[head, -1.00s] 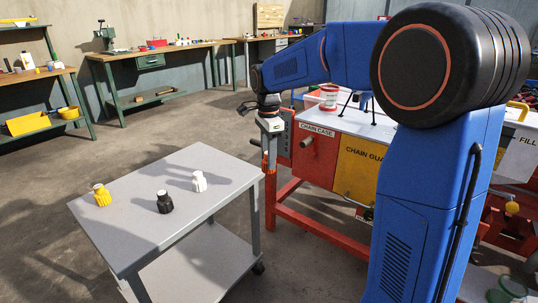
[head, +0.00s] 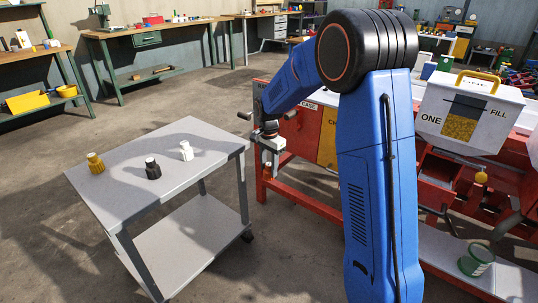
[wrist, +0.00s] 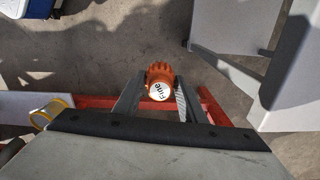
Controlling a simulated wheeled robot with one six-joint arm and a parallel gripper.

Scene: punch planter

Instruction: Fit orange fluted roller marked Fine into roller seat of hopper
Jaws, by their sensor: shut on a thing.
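My gripper (head: 268,168) hangs beside the right end of the grey cart, in front of the red bench frame. In the wrist view my gripper (wrist: 159,92) is shut on the orange fluted roller (wrist: 160,72), whose white end reads "Fine". The roller is clear of the floor between the two fingers. The white hopper (head: 490,136) marked "ONE FILL", with a yellow handle, stands on the bench at the right, well away from my gripper. I cannot make out its roller seat.
The grey cart (head: 118,191) at the left carries a yellow (head: 95,164), a black (head: 153,170) and a white roller (head: 186,152). The red bench frame (head: 322,205) runs behind my arm. A green can (head: 475,262) is on the lower shelf. Bare floor lies in front.

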